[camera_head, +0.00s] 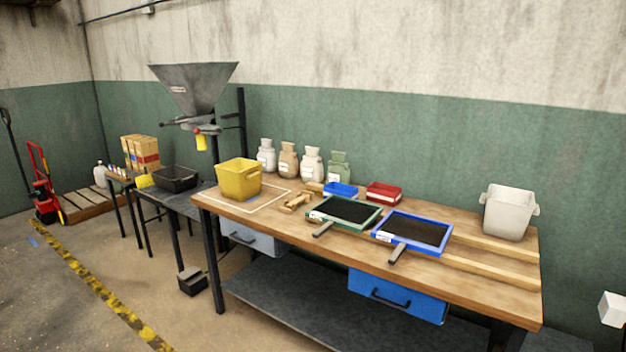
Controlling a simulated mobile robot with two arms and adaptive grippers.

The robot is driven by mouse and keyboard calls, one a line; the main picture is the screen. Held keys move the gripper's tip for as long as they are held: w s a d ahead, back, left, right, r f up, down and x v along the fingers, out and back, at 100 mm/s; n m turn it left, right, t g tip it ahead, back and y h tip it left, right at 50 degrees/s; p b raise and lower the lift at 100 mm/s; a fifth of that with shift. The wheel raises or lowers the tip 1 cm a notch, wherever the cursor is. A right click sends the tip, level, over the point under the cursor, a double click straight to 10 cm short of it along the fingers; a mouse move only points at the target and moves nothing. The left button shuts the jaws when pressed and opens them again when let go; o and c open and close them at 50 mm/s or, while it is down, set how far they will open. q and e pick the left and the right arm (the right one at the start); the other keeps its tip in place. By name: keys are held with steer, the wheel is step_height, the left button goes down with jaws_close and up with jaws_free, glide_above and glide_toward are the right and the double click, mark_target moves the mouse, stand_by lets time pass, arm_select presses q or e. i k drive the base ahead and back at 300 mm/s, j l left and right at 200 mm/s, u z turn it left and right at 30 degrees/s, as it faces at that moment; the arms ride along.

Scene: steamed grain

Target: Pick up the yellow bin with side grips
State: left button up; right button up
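The yellow bin (238,180) stands upright on the left end of the wooden workbench (470,280). It sits within a pale outlined square (262,204) on the bench top. A grip shows on its right side near the rim; its left grip is hard to make out. Neither of my grippers is in the head view, and nothing is touching the bin.
A grey hopper (195,92) hangs behind the bin. Green-framed (345,211) and blue-framed (413,233) trays with handles lie right of it. Several sacks (288,160) stand along the back. A white bin (507,215) stands far right. Floor at front left is open.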

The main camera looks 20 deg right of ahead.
mark_target(240, 179)
steer(key=z, duration=0.2)
steer(key=i+j+u, duration=0.3)
steer(key=i, duration=0.85)
steer(key=i+u, duration=0.3)
steer(key=i, duration=0.9)
steer(key=i+j, duration=0.1)
steer(key=i, duration=1.2)
